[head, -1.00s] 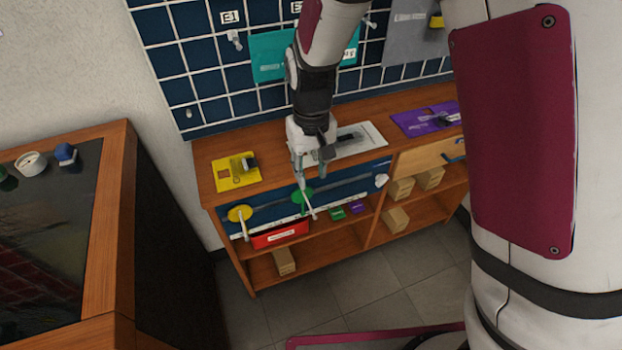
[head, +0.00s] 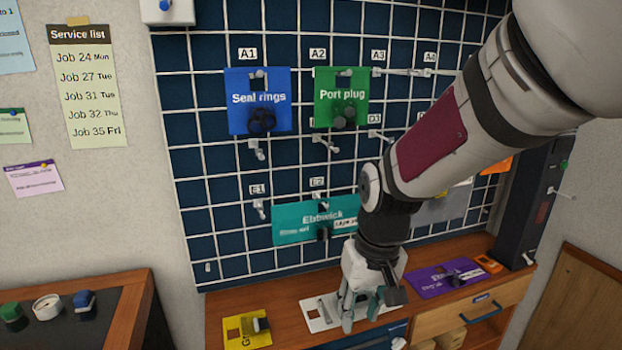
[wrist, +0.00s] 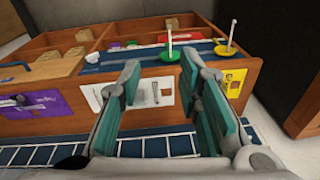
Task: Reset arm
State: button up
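My gripper (head: 358,303) is at the end of my arm, in front of the pegboard and over the wooden bench top (head: 287,300). In the wrist view my gripper (wrist: 165,105) shows two teal-padded fingers set wide apart, with nothing between them. Beyond the fingers lies a white card (wrist: 153,92) on the bench top; in the head view the white card (head: 320,314) is partly behind the gripper. The yellow card (head: 247,328) lies to the left and the purple card (head: 440,278) to the right.
The blue pegboard (head: 225,180) holds blue (head: 243,88), green (head: 341,86) and teal (head: 297,222) cards on hooks. A dark-topped table (head: 85,320) stands at the left. In the wrist view, a green disc (wrist: 167,58) and a yellow disc (wrist: 227,53) with upright rods are on the bench front.

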jog(key=s+d+r+m+t+p, duration=0.1)
jog(key=s+d+r+p, duration=0.1)
jog(key=s+r, duration=0.4)
jog(key=s+d+r+t+p, duration=0.1)
jog(key=s+d+r+p, duration=0.1)
jog(key=s+d+r, duration=0.3)
jog(key=s+d+r+m+t+h+p, duration=0.1)
jog(key=s+d+r, duration=0.3)
jog(key=s, duration=0.6)
notch_tip(320, 180, up, 3)
jog(key=shift+s+f+m+p, duration=0.1)
jog(key=shift+s+m+p, duration=0.25)
jog(key=shift+p, duration=0.5)
